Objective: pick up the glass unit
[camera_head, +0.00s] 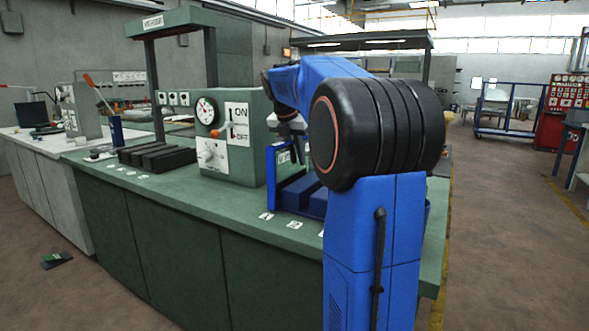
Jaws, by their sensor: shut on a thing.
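My gripper (291,128) shows only in part at the end of my blue arm, beyond the large black joint. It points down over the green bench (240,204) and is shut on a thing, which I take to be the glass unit. The glass unit itself cannot be made out clearly. Just below the gripper stands an upright blue-edged panel (271,175), beside low dark-blue blocks (297,194). My arm hides the right part of this spot.
A green control box (238,150) with a dial and ON/OFF plate stands left of the gripper. Black blocks (157,158) and a blue cup (116,130) are farther left. A canopy (365,41) hangs above. The bench's front strip is mostly clear.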

